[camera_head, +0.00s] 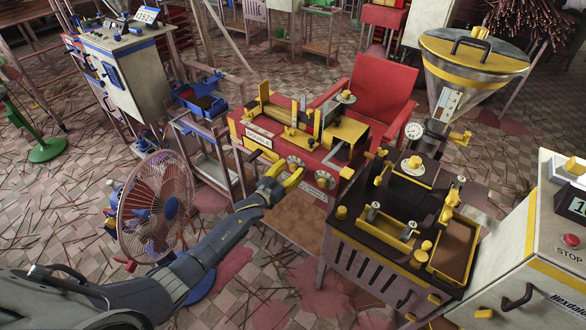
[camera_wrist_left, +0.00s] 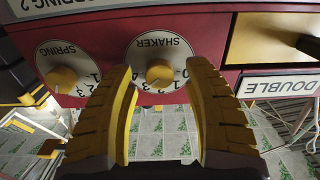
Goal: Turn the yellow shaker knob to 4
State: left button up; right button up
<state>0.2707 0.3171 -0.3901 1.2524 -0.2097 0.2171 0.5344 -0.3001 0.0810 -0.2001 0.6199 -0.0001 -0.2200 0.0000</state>
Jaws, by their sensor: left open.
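The yellow shaker knob (camera_wrist_left: 160,73) sits in the middle of a white round dial marked SHAKER (camera_wrist_left: 160,48), upside down in the left wrist view, on the red machine's front. My left gripper (camera_head: 286,173) is open, with yellow fingers in front of the machine's dials in the head view. In the left wrist view its fingers stand apart, one on either side of the knob. I cannot tell whether they touch it. The fingers hide part of the dial, so the knob's setting is unclear. My right gripper is not in view.
A spring dial with a yellow knob (camera_wrist_left: 63,79) is beside the shaker dial. A pink fan (camera_head: 157,205) stands left of my left arm. A dark machine with yellow trim (camera_head: 385,235) stands right of the red machine (camera_head: 250,135). A red chair (camera_head: 385,85) is behind.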

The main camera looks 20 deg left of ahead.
pick_arm(q)
jog(key=shift+w+d, duration=0.25)
jog(key=shift+w, duration=0.25)
jog(key=shift+c, duration=0.2)
grip_shut()
jog(key=shift+r, duration=0.1)
